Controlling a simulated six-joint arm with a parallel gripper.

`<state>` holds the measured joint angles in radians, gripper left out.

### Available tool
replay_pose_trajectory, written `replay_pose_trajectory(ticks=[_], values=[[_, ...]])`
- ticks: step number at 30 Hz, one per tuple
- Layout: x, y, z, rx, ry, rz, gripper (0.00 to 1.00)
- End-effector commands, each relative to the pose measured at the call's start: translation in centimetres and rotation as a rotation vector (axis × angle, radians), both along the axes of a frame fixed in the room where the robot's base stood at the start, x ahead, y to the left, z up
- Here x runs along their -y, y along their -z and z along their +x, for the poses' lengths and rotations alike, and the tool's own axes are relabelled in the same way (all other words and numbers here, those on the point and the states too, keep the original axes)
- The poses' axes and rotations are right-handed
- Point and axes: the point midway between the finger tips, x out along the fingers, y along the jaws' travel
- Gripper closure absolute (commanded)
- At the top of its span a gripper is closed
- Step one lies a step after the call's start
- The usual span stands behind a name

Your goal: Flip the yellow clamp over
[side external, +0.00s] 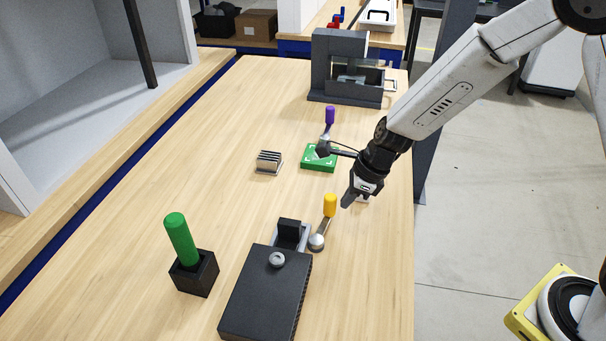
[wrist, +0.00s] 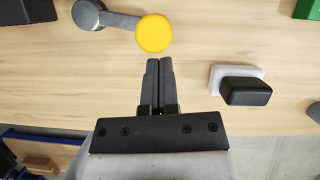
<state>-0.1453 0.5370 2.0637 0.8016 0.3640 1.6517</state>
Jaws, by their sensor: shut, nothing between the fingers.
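The yellow clamp has an upright yellow handle (side external: 330,205) on a grey metal lever with a round silver pivot (side external: 317,242), beside the dark box. In the wrist view the yellow knob (wrist: 155,33) is seen end-on, with the grey lever running left to the round pivot (wrist: 88,14). My gripper (side external: 347,200) is above the table just to the right of the yellow handle and apart from it. In the wrist view its fingers (wrist: 159,65) are together and empty, with the tips just short of the knob.
A dark box (side external: 265,295) with a knob stands left of the clamp. A green cylinder in a black holder (side external: 194,275) is farther left. A green board (side external: 319,160) with a purple-handled clamp (side external: 329,116) and a small heat sink (side external: 268,162) lie behind. A black-and-white part (wrist: 245,91) is right of my fingers.

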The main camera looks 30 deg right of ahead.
Motion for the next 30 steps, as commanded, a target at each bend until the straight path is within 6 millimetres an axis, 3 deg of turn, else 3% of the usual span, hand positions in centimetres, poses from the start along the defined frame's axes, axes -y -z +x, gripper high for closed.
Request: replay_pose_trajectory(ticks=[11,30], values=[[2.9,0.0,-2.4,0.0,0.003,0.0,1.0],[5.0,-7.1,-4.1,0.004,0.0,0.0,1.0]])
